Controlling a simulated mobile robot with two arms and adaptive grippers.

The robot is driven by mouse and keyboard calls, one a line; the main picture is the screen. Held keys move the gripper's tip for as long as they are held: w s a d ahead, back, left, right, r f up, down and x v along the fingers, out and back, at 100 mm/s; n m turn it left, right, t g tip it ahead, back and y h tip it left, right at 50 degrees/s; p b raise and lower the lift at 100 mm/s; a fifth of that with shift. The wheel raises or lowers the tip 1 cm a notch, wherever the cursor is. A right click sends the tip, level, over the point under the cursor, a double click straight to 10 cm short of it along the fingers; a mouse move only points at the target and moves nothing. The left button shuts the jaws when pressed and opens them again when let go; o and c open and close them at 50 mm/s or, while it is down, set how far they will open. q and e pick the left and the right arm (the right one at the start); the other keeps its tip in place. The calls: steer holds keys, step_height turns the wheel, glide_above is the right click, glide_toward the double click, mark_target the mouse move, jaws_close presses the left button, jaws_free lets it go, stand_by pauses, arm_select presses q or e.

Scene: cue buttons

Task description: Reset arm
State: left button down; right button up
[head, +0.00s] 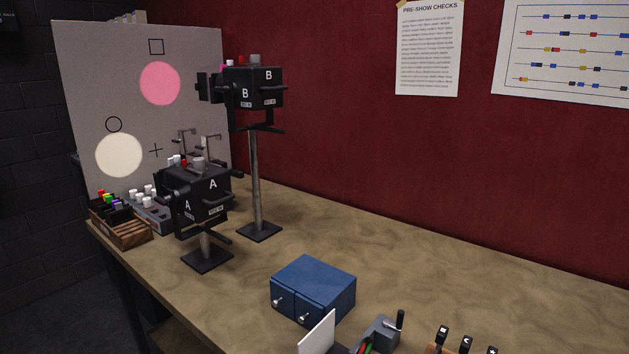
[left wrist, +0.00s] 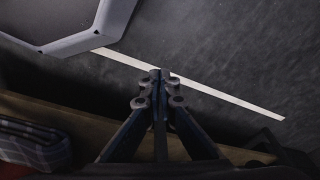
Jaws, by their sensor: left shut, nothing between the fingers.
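My left gripper (left wrist: 160,75) shows in the left wrist view with its fingers together and nothing between them. It points down over the dark floor (left wrist: 225,65), which has a white line (left wrist: 215,90) across it. No gripper shows in the head view, and my right gripper is in neither view.
In the head view, a wooden table (head: 420,262) carries black lamp A (head: 196,200), taller black lamp B (head: 256,88), a blue two-door box (head: 314,288) and a wooden tray (head: 130,232). A grey board (head: 195,120) with pink and cream discs stands behind. The table's right middle is clear.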

arm_select(q)
steer(key=s+a+f+g, duration=0.1)
steer(key=s+a+f, duration=0.1)
steer(key=s+f, duration=1)
steer(key=s, duration=0.3)
steer(key=shift+a+f, duration=0.25)
steer(key=shift+a, duration=0.15)
steer(key=shift+s, duration=0.1)
